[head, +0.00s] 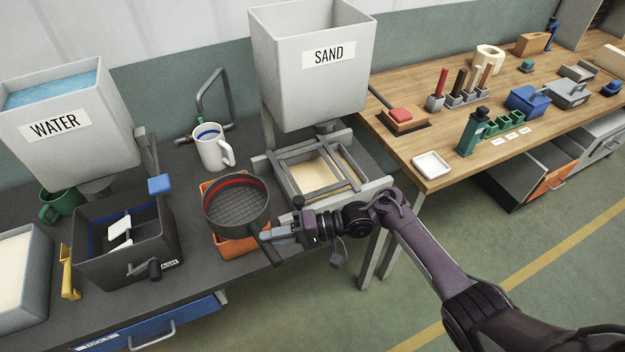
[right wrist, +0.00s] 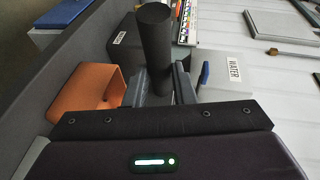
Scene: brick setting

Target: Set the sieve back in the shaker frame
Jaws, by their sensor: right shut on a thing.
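The sieve (head: 238,208) is a round dark pan with a mesh bottom, a red ring inside and a dark handle. It is above an orange container; I cannot tell how large the gap is. My right gripper (head: 272,234) is shut on the sieve's handle, which shows as a dark cylinder (right wrist: 155,48) between the fingers in the right wrist view. The shaker frame (head: 281,181) is a grey open frame under the sand hopper, just right of the sieve, with pale sand visible below its bars. My left gripper is not in view.
The orange container (head: 236,246) is below the sieve. A white mug (head: 212,153) stands behind it. The sand hopper (head: 308,85) overhangs the frame. A dark wash bin (head: 165,250) is to the left, near the water tank (head: 75,150).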

